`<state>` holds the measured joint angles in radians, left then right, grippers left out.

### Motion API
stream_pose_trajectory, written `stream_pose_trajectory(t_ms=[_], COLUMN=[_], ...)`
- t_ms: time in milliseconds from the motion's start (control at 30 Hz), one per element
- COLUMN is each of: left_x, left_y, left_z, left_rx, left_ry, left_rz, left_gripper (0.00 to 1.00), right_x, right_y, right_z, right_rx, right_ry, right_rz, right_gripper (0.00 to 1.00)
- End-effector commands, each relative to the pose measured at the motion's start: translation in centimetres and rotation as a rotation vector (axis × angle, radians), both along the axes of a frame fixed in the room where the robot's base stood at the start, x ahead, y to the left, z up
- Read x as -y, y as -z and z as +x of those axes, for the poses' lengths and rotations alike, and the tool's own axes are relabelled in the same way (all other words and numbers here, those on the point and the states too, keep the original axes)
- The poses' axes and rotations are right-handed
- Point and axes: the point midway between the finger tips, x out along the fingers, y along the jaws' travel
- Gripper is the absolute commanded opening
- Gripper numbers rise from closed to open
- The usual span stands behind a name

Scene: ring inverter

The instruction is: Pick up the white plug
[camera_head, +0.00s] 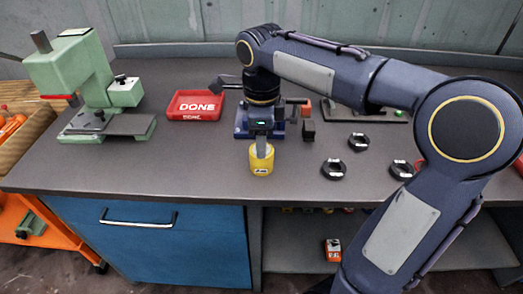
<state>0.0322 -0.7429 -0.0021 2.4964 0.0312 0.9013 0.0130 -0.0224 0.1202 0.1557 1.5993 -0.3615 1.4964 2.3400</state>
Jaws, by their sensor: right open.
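My right gripper (262,147) points straight down at a yellow cylindrical holder (261,168) near the front middle of the workbench. Its fingertips are at the top of the holder, and the gap between them is too small to make out. I cannot pick out a white plug clearly; the holder's top is partly hidden by the gripper. Whether the fingers touch anything is unclear. My left gripper is out of view.
A blue fixture (241,125) stands just behind the gripper. Black rings (333,169) lie to the right, partly near my arm. A red "DONE" tray (196,92) and a green press (70,75) stand to the left. The front left bench is clear.

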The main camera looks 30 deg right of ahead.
Motion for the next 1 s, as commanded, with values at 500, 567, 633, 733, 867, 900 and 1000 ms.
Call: stream_pose_trajectory(t_ms=[500,567,633,733,867,900,1000], left_x=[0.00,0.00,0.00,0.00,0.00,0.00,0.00], left_y=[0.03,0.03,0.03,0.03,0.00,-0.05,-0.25], left_z=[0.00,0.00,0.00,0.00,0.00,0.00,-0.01], left_rx=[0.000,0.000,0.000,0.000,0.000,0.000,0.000], left_ry=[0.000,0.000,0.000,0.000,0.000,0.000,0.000], left_rz=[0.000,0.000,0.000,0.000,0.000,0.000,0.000], left_gripper=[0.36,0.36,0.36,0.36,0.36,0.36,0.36], right_x=[-0.01,-0.01,-0.01,-0.01,-0.02,-0.02,-0.03], right_y=[0.18,0.18,0.18,0.18,0.07,-0.06,-0.70], right_z=[0.00,0.00,0.00,0.00,0.00,0.01,0.05], right_rx=[0.000,0.000,0.001,0.001,0.001,0.001,0.003], right_ry=[-0.001,-0.001,-0.001,-0.001,-0.001,-0.001,-0.001], right_rz=[0.000,0.000,0.001,0.001,0.000,0.000,0.001], right_gripper=[0.10,0.02,0.00,0.00,0.00,0.00,0.00])
